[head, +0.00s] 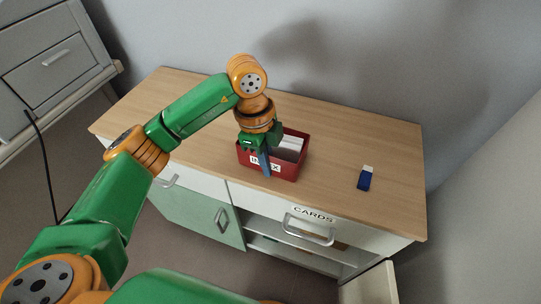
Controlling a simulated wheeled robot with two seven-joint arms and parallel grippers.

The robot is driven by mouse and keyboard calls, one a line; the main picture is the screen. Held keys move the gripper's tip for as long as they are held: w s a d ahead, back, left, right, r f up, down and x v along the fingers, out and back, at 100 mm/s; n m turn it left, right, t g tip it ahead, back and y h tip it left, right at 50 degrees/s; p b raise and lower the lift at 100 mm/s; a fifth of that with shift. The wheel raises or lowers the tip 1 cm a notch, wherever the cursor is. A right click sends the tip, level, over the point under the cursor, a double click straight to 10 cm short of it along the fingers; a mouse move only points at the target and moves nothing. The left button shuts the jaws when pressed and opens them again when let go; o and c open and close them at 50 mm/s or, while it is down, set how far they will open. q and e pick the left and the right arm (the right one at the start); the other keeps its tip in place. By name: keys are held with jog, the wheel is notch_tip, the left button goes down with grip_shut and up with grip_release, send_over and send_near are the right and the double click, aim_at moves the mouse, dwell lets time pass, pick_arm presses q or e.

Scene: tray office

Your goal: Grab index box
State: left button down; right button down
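The index box (286,174) is a small red open-topped box with white cards inside and a white label on its front, partly covered. It stands upright on the wooden top of a cabinet. My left gripper (264,161) points down at the box's left part, with a blue-grey finger in front of the label. The other finger is hidden, so I cannot tell whether the gripper is closed on the wall. My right gripper is not in view.
A blue and white block (365,180) lies on the cabinet top (340,140) to the right. A drawer labelled CARDS (312,215) is below, above an open shelf. A green door (200,212) is at left. Grey drawers (50,60) stand far left. The cabinet top is otherwise clear.

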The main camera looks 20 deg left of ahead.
pick_arm(q)
jog(key=shift+r, duration=0.5)
notch_tip(320, 180, up, 2)
jog(key=shift+r, duration=0.1)
jog(key=s+d+r+p, duration=0.2)
jog(key=s+r+p, duration=0.2)
jog(key=s+r, duration=0.5)
jog(key=shift+s+d+r, duration=0.4)
jog(key=shift+s, duration=1.95)
